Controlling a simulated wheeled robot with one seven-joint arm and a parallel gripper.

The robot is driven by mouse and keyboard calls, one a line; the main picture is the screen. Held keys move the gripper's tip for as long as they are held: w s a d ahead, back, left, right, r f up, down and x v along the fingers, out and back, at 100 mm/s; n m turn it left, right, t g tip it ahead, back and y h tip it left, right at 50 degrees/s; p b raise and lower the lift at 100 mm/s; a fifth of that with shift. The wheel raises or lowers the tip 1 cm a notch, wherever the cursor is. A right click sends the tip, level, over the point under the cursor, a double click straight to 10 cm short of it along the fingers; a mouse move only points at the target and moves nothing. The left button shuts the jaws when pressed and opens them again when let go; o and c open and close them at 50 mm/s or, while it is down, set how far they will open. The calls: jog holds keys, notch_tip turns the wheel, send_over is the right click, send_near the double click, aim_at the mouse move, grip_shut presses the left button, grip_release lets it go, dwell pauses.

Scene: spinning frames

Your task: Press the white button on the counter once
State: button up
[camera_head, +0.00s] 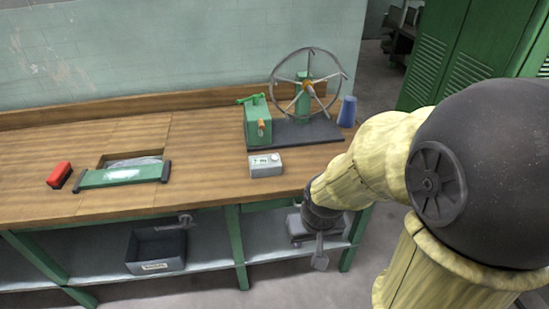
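A small light-grey box (265,169) stands on the wooden counter (210,180) near its front edge. A small pale round shape (273,157) on its top looks like the white button, but it is too small to see clearly. My gripper (320,262) hangs pointing down in front of the counter, below the level of its top, to the right of the box. It is apart from the box. Its fingers are too small to tell whether they are open or shut.
A spoked wheel (306,85) on a dark base with a green block (257,122) stands behind the box. A blue cup (347,112) is to the right. A dark bin (156,251) sits on the lower shelf.

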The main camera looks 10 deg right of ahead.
grip_shut()
dwell(1.5)
